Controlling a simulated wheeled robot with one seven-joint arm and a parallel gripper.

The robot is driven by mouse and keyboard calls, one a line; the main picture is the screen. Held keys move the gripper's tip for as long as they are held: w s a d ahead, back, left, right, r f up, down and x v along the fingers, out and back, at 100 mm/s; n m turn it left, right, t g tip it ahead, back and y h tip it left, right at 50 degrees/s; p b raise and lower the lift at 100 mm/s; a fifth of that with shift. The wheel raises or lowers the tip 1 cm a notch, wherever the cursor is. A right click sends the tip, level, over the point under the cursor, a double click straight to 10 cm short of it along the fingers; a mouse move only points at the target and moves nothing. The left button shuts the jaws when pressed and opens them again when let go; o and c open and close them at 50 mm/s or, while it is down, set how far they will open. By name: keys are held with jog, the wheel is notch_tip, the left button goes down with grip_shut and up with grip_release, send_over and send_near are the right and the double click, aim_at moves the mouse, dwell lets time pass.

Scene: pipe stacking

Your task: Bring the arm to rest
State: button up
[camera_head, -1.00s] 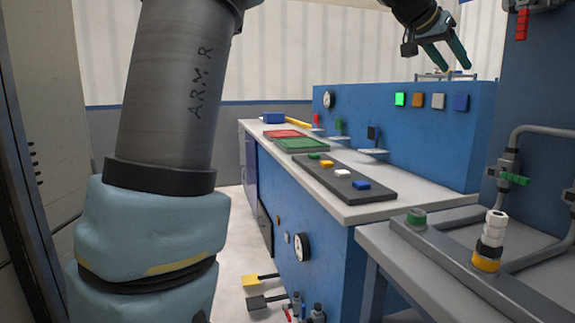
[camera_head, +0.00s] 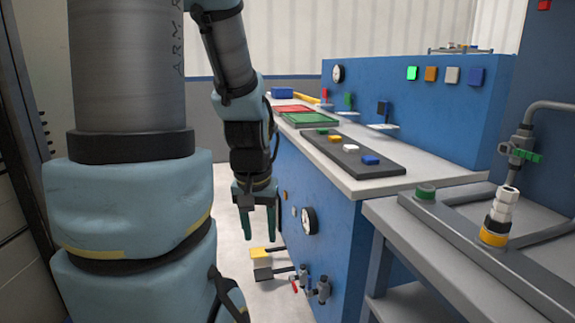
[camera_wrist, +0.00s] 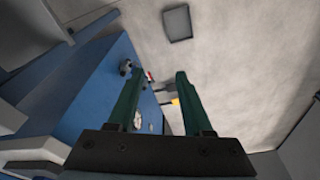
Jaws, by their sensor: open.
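My gripper (camera_head: 258,232) hangs pointing down beside the left side of the blue bench, above the floor. Its two green fingers are apart and nothing shows between them in the wrist view (camera_wrist: 160,73). My arm is folded down close to my own column.
The blue bench (camera_head: 315,180) stands close to the right of my gripper, with a gauge (camera_head: 309,221) on its side. Yellow and dark pedals (camera_head: 262,274) and small valves (camera_head: 313,286) are low down. A grey cabinet is at far left. Pale floor shows around my gripper.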

notch_tip(320, 180, up, 17)
jog(key=s+p, duration=0.1)
jog(key=p, duration=1.6)
jog(key=shift+s+a, duration=0.15)
jog(key=shift+a, duration=0.3)
jog(key=shift+f, duration=0.1)
